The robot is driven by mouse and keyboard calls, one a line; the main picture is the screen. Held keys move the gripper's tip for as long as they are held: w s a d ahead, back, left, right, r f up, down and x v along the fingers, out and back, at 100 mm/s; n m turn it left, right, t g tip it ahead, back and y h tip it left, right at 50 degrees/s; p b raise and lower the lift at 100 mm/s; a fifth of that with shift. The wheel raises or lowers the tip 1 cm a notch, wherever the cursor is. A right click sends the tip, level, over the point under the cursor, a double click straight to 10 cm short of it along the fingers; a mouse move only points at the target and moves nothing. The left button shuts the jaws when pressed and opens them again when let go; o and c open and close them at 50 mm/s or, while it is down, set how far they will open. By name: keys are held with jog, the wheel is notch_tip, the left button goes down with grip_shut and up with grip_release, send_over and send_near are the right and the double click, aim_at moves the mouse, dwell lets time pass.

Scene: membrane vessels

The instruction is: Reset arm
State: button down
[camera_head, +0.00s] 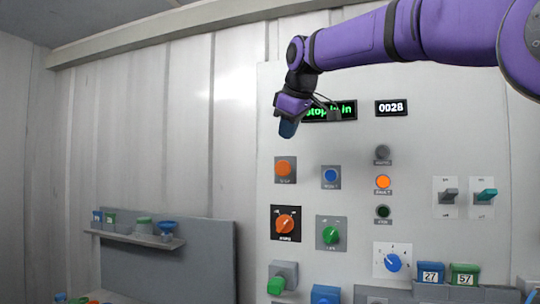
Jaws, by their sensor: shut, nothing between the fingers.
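My purple arm reaches in from the upper right, and my gripper (288,130) hangs at its end, pointing down. It is in front of the upper left part of a grey control panel (430,150). The gripper is shut and holds nothing. It overlaps the left end of a green-lettered display (335,110), so part of the text is hidden. An orange button (284,169) is below the gripper, with a gap between them in the picture.
The panel carries a counter display (392,108) reading 0028, a blue button (331,175), an orange knob (285,223), a green knob (331,235), a blue dial (392,262) and two toggle switches. A shelf (135,238) with small containers is at the left.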

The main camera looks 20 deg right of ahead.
jog(key=s+d+f+m, duration=0.2)
jog(key=s+f+m, duration=0.1)
jog(key=s+f, duration=0.7)
jog(key=s+d+f+m+g, duration=0.1)
jog(key=s+d+f+m, duration=0.1)
jog(key=s+f, duration=0.8)
jog(key=s+d+f+m+g, duration=0.1)
jog(key=s+f+m, duration=0.3)
jog(key=s+f, duration=0.5)
jog(key=s+d, duration=0.1)
jog(key=s, duration=0.1)
jog(key=shift+s+d+f+m, duration=0.15)
jog(key=shift+s+f+m, duration=0.15)
jog(key=shift+s+f, duration=0.1)
jog(key=shift+d, duration=0.1)
